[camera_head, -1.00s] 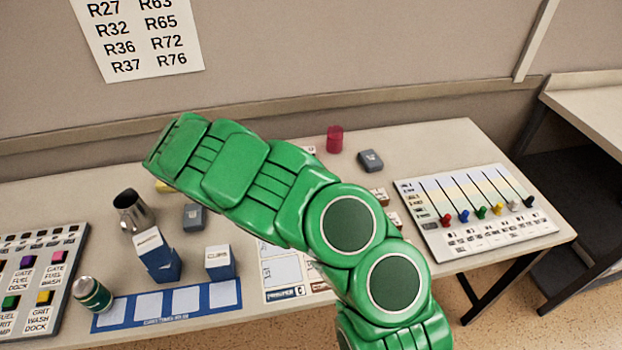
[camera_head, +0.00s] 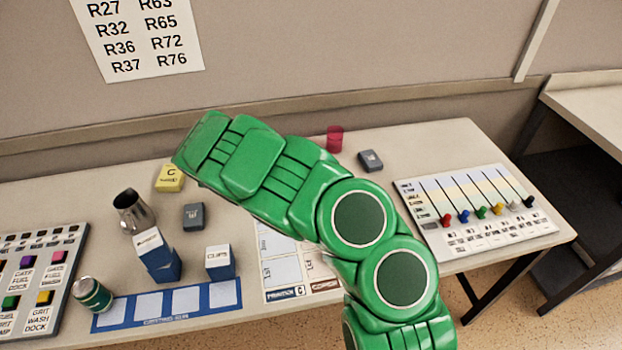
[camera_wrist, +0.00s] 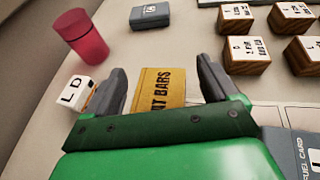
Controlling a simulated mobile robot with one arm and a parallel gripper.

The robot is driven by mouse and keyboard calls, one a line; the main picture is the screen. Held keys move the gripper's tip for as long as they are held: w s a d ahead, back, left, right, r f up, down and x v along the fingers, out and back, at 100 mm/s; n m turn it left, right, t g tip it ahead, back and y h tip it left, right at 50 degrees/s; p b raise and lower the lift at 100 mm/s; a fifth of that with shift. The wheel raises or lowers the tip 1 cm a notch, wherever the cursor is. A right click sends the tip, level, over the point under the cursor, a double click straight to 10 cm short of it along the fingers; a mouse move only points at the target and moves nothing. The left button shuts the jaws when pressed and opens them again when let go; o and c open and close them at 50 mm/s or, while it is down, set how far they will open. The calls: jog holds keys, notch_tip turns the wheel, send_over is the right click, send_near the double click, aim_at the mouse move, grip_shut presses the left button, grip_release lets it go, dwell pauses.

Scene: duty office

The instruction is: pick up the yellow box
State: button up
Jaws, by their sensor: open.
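A yellow box (camera_head: 170,178) with dark print lies on the table left of my arm in the head view. In the wrist view, an ochre-yellow box (camera_wrist: 160,88) with print ending "NT BARS" shows between the fingers of my gripper (camera_wrist: 161,66). The fingers are open, with a gap on both sides of this box. I cannot tell how far below the fingertips it lies. My arm hides my fingers and the area under them in the head view. The ochre box seems to be a different one from the box on the left.
A red cup (camera_wrist: 80,36) and a white lettered cube (camera_wrist: 76,93) stand left of my gripper in the wrist view. Several wooden tiles (camera_wrist: 247,54) lie to its right. A grey box (camera_wrist: 150,15) lies beyond. A metal jug (camera_head: 132,212) and blue boxes (camera_head: 220,262) stand left.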

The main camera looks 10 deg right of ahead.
jog(key=c, duration=1.2)
